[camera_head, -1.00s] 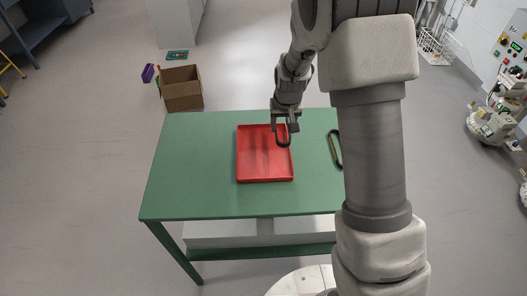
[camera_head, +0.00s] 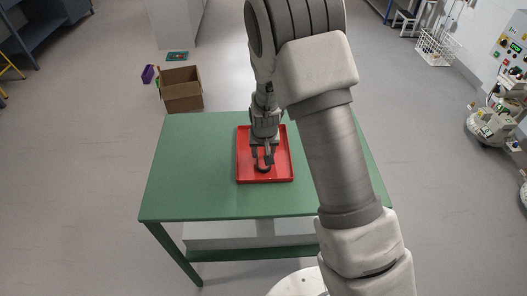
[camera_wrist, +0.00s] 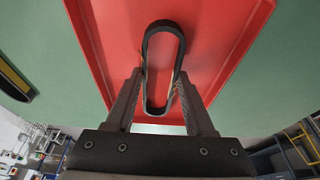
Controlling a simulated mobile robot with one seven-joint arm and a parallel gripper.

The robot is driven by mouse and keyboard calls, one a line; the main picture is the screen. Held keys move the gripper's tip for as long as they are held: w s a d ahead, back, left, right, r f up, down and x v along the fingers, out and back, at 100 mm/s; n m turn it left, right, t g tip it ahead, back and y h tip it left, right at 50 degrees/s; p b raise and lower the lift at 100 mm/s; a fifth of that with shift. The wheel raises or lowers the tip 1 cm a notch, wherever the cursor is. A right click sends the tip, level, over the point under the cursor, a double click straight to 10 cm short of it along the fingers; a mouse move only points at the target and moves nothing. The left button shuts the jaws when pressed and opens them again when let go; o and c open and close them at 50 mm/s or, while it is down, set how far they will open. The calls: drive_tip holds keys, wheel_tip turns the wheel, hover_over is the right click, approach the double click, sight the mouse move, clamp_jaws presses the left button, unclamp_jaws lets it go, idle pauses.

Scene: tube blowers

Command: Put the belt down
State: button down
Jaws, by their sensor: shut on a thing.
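The belt (camera_wrist: 163,25) is a black oblong loop. My gripper (camera_head: 263,160) is shut on it, with one finger on each side of the loop in the wrist view (camera_wrist: 160,95). The belt (camera_head: 263,169) is low over the red tray (camera_head: 242,178), inside its rim, near the tray's front edge. I cannot tell whether it touches the tray floor. The tray lies on the green table (camera_head: 190,170) and holds nothing else that I can see.
A second dark loop with a yellow stripe (camera_wrist: 16,82) lies on the table beside the tray in the wrist view; my arm hides it in the head view. The table's left side is bare. A cardboard box (camera_head: 181,92) stands on the floor behind.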

drive_tip(key=shift+f, duration=0.15)
drive_tip(key=shift+c, duration=1.3)
unclamp_jaws()
drive_tip(key=s+d+r, duration=0.2)
drive_tip(key=s+r, duration=0.2)
drive_tip(key=r, duration=0.5)
drive_tip(key=s+d+r+y+p, duration=0.1)
drive_tip(key=s+d+r, duration=0.1)
drive_tip(key=s+r, duration=0.5)
drive_tip(key=s+d+r, duration=0.2)
drive_tip(key=r, duration=0.9)
drive_tip(key=s+d+r+t, duration=0.1)
drive_tip(key=s+d+r, duration=0.1)
drive_tip(key=s, duration=0.5)
drive_tip(key=s+d+r+t+h, duration=0.1)
drive_tip(key=s+d+r, duration=0.2)
drive_tip(key=s, duration=0.4)
drive_tip(key=shift+r, duration=0.35)
